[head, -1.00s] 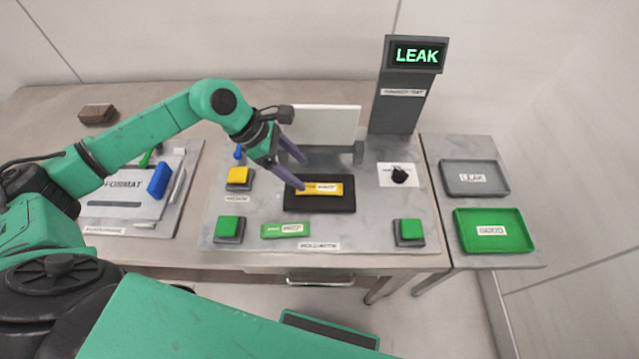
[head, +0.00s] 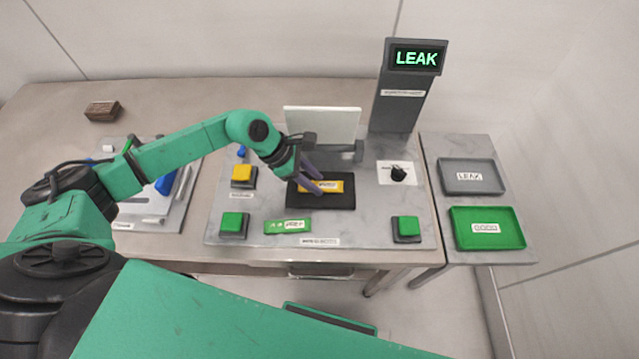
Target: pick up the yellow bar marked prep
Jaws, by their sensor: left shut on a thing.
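The yellow bar (head: 334,187) with a small white label lies on the black pad (head: 320,202) in the middle of the grey work plate. The label is too small to read. My left gripper (head: 318,186) comes from the upper left and is shut on the yellow bar near its left part. The fingers cover some of the bar, which still appears to be at pad level. My right gripper is not in view.
A green bar (head: 288,226) lies in front of the pad. A yellow button (head: 243,173) and green buttons (head: 234,222) (head: 408,226) stand around it. A white panel (head: 322,124) stands behind. Grey (head: 450,184) and green (head: 462,237) trays are right. The display (head: 416,57) reads LEAK.

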